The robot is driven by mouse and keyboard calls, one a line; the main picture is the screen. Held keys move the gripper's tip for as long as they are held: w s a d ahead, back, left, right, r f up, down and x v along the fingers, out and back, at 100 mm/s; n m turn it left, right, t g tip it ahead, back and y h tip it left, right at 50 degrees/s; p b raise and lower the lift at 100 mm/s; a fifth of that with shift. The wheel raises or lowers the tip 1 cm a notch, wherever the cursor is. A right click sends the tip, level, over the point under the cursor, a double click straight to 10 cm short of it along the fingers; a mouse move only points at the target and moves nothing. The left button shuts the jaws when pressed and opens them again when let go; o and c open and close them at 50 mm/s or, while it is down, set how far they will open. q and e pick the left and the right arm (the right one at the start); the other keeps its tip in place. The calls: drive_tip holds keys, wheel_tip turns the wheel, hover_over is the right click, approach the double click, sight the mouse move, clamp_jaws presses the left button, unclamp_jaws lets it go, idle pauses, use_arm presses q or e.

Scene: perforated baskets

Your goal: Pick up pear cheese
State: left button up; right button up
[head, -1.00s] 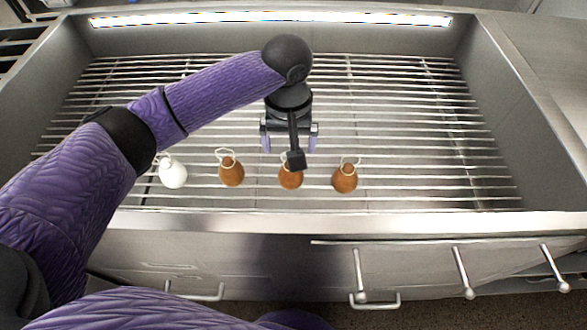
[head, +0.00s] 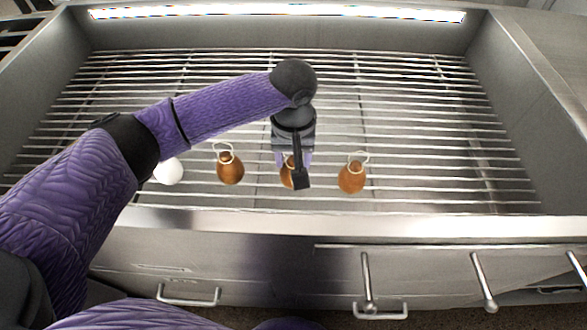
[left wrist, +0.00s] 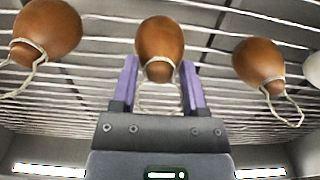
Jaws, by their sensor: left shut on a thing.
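Three brown pear cheeses with cord loops stand in a row on the wire rack. The middle pear cheese (head: 287,174) is partly hidden by my left gripper (head: 293,160) in the head view. In the left wrist view this cheese (left wrist: 160,40) sits between the two purple fingers, and my left gripper (left wrist: 159,72) is shut on its narrow, corded end. Another brown pear cheese (head: 230,169) stands to its left and a third (head: 352,177) to its right. A white pear cheese (head: 168,172) is at the far left, partly hidden by my arm. My right gripper is not in view.
The wire rack (head: 420,130) lies inside a metal basin with raised walls. Its front rim (head: 400,225) runs close in front of the cheeses. The rack behind and to the right is clear. Neighbouring cheeses stand close on both sides.

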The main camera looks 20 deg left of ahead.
use_arm(q)
clamp_jaws()
wheel_tip(320, 180, up, 10)
drive_tip(key=p, duration=0.5)
drive_tip(key=shift+f, duration=0.25)
drive_tip(key=shift+r, duration=0.3)
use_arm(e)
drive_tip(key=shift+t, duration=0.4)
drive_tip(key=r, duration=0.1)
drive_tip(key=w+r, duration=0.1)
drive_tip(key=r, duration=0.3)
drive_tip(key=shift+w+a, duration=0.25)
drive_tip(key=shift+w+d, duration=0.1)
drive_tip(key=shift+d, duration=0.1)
